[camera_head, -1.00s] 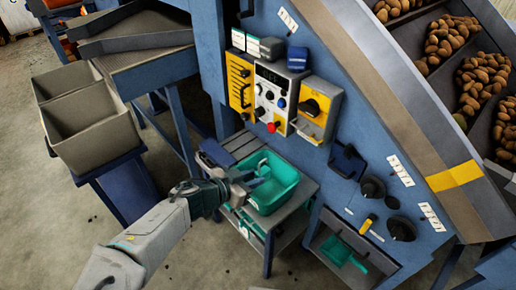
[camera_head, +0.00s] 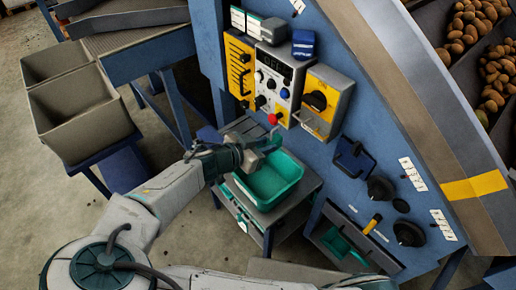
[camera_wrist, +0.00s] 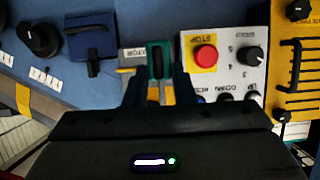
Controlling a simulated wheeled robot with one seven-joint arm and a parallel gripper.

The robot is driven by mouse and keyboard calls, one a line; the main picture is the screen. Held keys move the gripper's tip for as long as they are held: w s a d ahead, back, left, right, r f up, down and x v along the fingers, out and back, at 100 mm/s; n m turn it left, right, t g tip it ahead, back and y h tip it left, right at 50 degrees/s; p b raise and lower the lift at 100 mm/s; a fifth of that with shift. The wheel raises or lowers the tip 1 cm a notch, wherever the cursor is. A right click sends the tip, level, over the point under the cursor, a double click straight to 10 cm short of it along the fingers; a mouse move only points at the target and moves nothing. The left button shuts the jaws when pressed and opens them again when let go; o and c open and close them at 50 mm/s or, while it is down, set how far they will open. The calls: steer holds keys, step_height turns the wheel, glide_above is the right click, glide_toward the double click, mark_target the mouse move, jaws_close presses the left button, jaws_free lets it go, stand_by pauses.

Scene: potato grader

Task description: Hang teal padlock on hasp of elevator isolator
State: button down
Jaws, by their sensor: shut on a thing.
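My gripper (camera_head: 268,144) is raised over the teal tray, below the control panel and left of the elevator isolator in the head view. In the wrist view my gripper (camera_wrist: 158,88) is shut on the teal padlock (camera_wrist: 151,62), which shows between the dark fingers. The padlock's shackle cannot be made out. The elevator isolator (camera_head: 341,86), a yellow-fronted box with a black rotary knob (camera_head: 318,101), is on the blue machine wall, apart from my gripper. Its hasp is too small to tell. In the wrist view the gripper body hides much of the wall.
The teal tray (camera_head: 296,163) stands on a small grey table. The control panel with a red stop button (camera_head: 274,118) is between the yellow hook board (camera_head: 234,70) and the isolator. A dark blue box (camera_head: 352,160) and black knobs (camera_head: 381,188) stick out lower right.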

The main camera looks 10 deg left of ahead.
steer(key=w+d+f+b, duration=0.1)
steer(key=w+d+b, duration=0.1)
steer(key=w+d, duration=0.4)
steer(key=shift+w+f, duration=0.2)
steer(key=shift+w, duration=0.55)
stand_by(0.5)
steer(key=c, duration=1.1)
jaws_free()
